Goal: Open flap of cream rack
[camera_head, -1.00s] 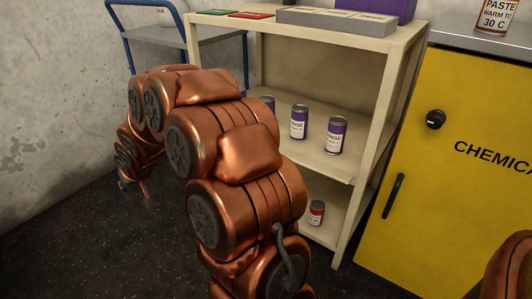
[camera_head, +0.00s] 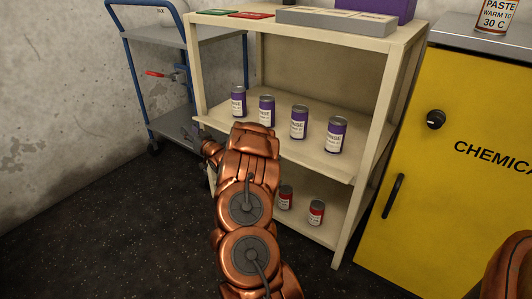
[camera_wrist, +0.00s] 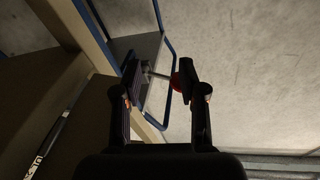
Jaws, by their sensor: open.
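The cream rack (camera_head: 395,95) stands in the middle of the head view with open shelves. I cannot make out a flap on it; my arm covers part of its lower left front. My gripper (camera_head: 194,132) is at the rack's left front, small and partly hidden by my arm in the head view. In the wrist view my gripper (camera_wrist: 163,85) is open, its two dark fingers apart. A cream post (camera_wrist: 92,38) of the rack runs diagonally to the left of the fingers, apart from the space between them.
Several purple rinse cans (camera_head: 299,122) line the middle shelf; red cans (camera_head: 316,213) stand below. A yellow cabinet (camera_head: 465,210) is at right. Dark floor is clear at left.

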